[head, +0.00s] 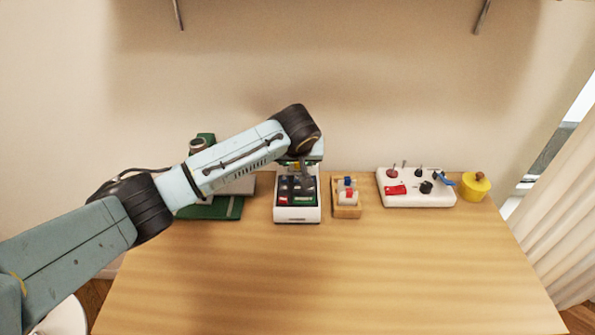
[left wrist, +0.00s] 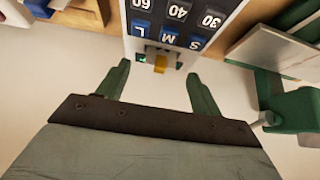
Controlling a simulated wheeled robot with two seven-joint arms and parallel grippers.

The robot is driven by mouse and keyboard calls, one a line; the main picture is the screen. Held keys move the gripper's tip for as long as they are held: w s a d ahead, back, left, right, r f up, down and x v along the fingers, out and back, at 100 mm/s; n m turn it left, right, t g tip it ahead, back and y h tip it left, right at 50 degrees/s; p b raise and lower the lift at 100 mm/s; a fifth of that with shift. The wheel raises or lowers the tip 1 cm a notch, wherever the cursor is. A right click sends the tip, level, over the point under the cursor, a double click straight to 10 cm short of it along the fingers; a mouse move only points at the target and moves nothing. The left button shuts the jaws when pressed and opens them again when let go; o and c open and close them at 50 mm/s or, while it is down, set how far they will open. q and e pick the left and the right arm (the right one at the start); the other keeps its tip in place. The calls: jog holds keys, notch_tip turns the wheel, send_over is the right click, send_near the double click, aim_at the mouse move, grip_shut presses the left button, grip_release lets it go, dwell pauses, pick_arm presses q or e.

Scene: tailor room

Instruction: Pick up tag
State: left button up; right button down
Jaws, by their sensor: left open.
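A white tray (head: 297,214) stands near the back of the wooden table, with dark, red and green pieces in its compartments. In the left wrist view the tray (left wrist: 126,18) holds black tags (left wrist: 178,12) marked 60, 40 and 30 and blue tags (left wrist: 168,37) marked L, M and S. A small yellow-gold piece (left wrist: 160,64) sticks out at the tray's near end there. My left gripper (left wrist: 160,80) is open, its two green fingers apart on either side of that piece, with nothing held. In the head view my left wrist covers the tray's back part. My right gripper is not in view.
A green machine (head: 228,209) stands left of the tray, partly behind my arm. To the right are a small wooden box (head: 347,212), a white board with small knobs (head: 425,200) and a yellow pot (head: 475,189). The table's front is clear. A wall is behind.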

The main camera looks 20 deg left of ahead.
aim_at(298, 172)
pick_arm(q)
jog(key=x, duration=0.3)
jog(key=shift+a+f+b, duration=0.1)
jog(key=shift+a+b, duration=0.05)
jog(key=shift+b, duration=0.15)
jog(key=c, duration=1)
